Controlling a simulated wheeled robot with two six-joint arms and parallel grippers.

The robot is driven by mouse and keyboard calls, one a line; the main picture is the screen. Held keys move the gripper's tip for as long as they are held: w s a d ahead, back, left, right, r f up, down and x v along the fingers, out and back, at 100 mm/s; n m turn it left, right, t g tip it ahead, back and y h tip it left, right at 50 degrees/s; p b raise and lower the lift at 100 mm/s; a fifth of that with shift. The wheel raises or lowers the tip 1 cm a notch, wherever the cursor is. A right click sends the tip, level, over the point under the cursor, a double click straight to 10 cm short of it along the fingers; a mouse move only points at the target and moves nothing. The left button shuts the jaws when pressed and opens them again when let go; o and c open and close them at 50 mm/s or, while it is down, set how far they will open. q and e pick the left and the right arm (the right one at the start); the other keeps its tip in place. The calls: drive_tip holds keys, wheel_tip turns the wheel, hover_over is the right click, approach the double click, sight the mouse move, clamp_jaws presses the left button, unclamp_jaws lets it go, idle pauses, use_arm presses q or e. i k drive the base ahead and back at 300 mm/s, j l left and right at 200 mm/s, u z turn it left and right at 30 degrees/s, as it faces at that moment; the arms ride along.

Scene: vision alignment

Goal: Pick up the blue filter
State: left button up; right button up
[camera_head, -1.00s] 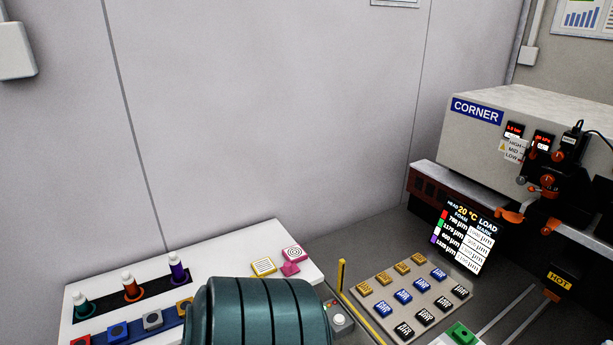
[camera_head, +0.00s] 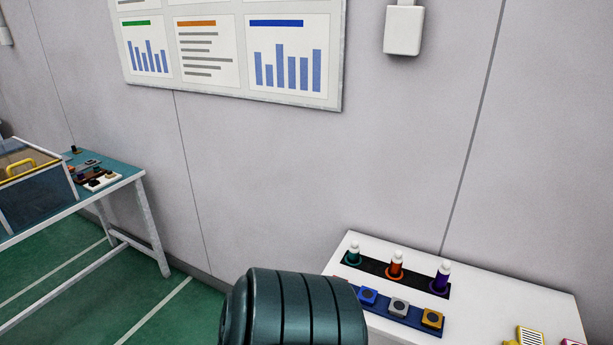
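A blue square piece with a dark round centre (camera_head: 368,296), which looks like the blue filter, sits on a dark blue strip (camera_head: 403,324) on the white-topped bench. A grey-white piece (camera_head: 398,307) and an orange-yellow piece (camera_head: 432,319) of the same shape sit to its right on the strip. The strip's left end is hidden behind a dark teal ribbed part of mine at the bottom middle. Neither gripper shows in the view.
Behind the strip, teal, orange and purple bottles with white caps (camera_head: 396,266) stand in a black rack (camera_head: 372,270). Yellow and pink pieces lie at the lower right. A teal-topped table (camera_head: 128,168) with a clear-sided box (camera_head: 38,197) stands left. Green floor lies between.

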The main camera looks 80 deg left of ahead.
sight(367, 296)
drive_tip(key=u, duration=2)
